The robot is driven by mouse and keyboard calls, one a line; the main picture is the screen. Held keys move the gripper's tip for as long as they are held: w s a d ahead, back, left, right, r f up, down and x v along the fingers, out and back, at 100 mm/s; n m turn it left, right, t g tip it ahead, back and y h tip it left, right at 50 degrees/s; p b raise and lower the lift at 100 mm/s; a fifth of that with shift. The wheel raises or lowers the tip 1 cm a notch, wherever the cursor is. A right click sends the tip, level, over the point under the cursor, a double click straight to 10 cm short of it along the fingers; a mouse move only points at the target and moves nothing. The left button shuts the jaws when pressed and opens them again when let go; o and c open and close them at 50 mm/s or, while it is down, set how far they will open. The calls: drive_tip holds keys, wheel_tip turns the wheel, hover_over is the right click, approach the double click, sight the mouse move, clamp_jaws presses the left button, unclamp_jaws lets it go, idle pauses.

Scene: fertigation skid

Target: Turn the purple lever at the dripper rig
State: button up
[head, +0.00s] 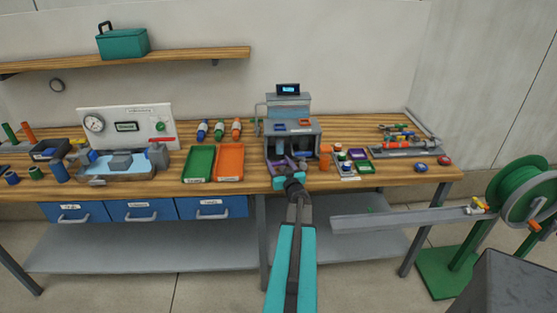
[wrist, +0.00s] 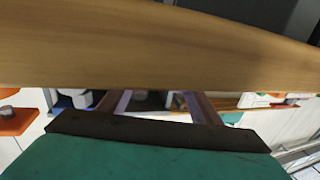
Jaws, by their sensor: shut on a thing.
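The dripper rig (head: 300,130) is a grey housing with a small display on top, at the back of the workbench right of centre in the head view. Purple shows low in its open front, where the purple lever (head: 277,158) is partly covered by my arm. My gripper (head: 288,168) reaches into the rig's front from below and is shut on the lever. In the wrist view my gripper's two fingers (wrist: 157,103) stand apart, and a wooden band hides their tips. The grip itself is not clearly seen.
Green (head: 198,164) and orange (head: 229,163) trays lie left of the rig. An orange cylinder (head: 325,157) and small coloured containers stand close on its right. The wooden bench edge (wrist: 150,45) fills the upper wrist view. A green hose reel (head: 520,195) stands at far right.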

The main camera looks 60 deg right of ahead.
sight(280, 164)
drive_tip(key=shift+s+d+r+n+t+y+p, duration=0.2)
drive_tip(key=shift+s+r+n+t+y+p, duration=0.15)
drive_tip(key=shift+p, duration=0.85)
drive_tip(key=shift+a+f+y+p, duration=0.15)
drive_tip(key=shift+f+y+p, duration=0.1)
drive_tip(key=shift+f+p, duration=0.1)
drive_tip(key=o, duration=1.1)
drive_tip(key=shift+c, duration=0.2)
drive_tip(key=shift+w+a, duration=0.1)
drive_tip(key=shift+a, duration=0.1)
drive_tip(key=shift+b+v, duration=0.6)
drive_tip(key=shift+v, duration=0.95)
drive_tip(key=b+v, duration=0.3)
drive_tip(key=v, duration=0.7)
drive_tip(key=shift+s, duration=0.35)
drive_tip(key=shift+f, duration=0.1)
